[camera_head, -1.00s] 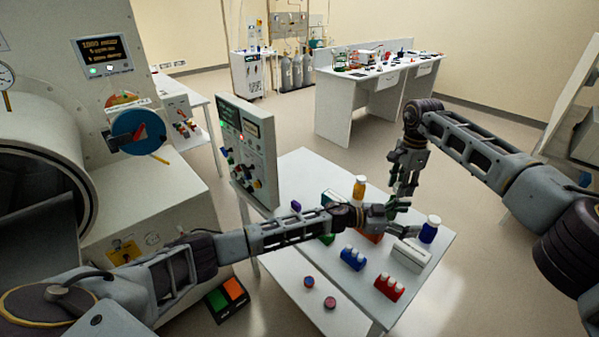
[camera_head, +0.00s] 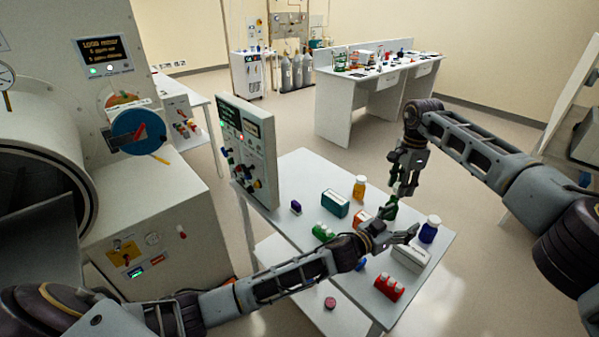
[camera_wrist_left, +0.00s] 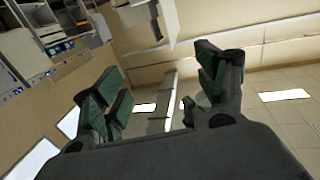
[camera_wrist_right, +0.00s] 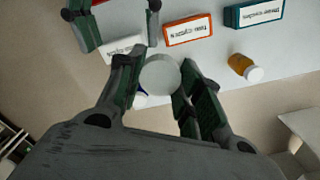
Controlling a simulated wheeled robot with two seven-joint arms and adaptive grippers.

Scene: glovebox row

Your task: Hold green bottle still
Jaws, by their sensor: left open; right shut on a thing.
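The green bottle (camera_head: 391,207) is in my right gripper (camera_head: 402,190), above the far right part of the white table. In the right wrist view a round white cap (camera_wrist_right: 160,74) shows between the fingers of my right gripper (camera_wrist_right: 160,90); the bottle's body is hidden below it. My left gripper (camera_head: 398,236) is open and empty, on the near side of the green bottle and apart from it. Its spread fingers also show in the left wrist view (camera_wrist_left: 160,85) with nothing between them.
A blue bottle (camera_head: 429,230) stands near the table's right edge. A white box (camera_head: 410,255) and a red rack (camera_head: 389,287) are nearer. An orange-yellow bottle (camera_head: 360,188), a teal box (camera_head: 335,203) and a green rack (camera_head: 323,231) stand farther left. A control panel (camera_head: 248,150) rises at the table's left end.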

